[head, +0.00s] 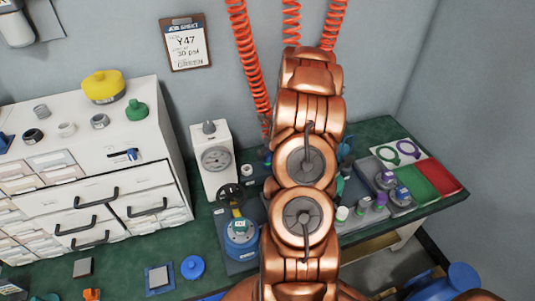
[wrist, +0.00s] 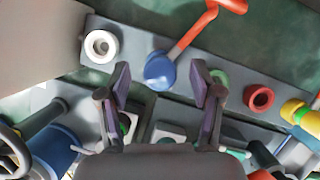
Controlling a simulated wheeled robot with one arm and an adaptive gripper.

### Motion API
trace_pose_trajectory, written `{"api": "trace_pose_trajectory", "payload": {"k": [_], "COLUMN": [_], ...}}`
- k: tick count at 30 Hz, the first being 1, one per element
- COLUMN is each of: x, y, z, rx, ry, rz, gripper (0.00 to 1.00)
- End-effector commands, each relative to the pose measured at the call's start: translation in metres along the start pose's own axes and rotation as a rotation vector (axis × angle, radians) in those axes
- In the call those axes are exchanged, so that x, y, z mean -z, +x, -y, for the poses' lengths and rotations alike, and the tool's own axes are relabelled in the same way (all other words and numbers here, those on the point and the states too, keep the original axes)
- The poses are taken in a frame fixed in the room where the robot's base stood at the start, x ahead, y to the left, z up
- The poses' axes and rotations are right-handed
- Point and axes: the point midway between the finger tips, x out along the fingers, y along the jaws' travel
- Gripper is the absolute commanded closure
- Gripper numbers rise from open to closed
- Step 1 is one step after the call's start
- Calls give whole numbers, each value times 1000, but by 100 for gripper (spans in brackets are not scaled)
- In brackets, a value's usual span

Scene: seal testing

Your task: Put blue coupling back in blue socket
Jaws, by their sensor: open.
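In the wrist view a blue coupling (wrist: 160,72) sits on the end of a red-orange hose (wrist: 192,36), over a grey strip with coloured sockets. My gripper (wrist: 160,82) is open, with its two dark fingers spread on either side of the coupling's near side. No grip on the coupling shows. In the head view a small blue part (head: 267,157) shows at the foot of the left coiled hose, beside my arm. My arm hides the gripper there. I cannot make out the blue socket, nor whether the coupling is seated.
The strip carries a white ring (wrist: 102,46), a green ring (wrist: 219,77), a red ring (wrist: 258,97) and a yellow fitting (wrist: 298,112). A gauge box (head: 215,160) and a blue vessel with handwheel (head: 241,238) stand left of my arm. Green and red mats (head: 437,177) lie right.

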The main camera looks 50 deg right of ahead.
Motion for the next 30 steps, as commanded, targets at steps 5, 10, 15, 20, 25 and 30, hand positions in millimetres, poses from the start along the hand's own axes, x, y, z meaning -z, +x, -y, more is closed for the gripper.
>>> {"api": "trace_pose_trajectory", "payload": {"k": [5,10,15,20,25,30], "x": [1,1,1,0,1,1], "y": [-25,-50,-74,-92,-102,-104], "z": [1,1,1,1,0,0], "rx": [3,2,3,2,-1,-1], "ry": [1,2,1,0,1,1], "rz": [0,0,0,0,-2,-2], "gripper": [35,35,35,35,35,35]}}
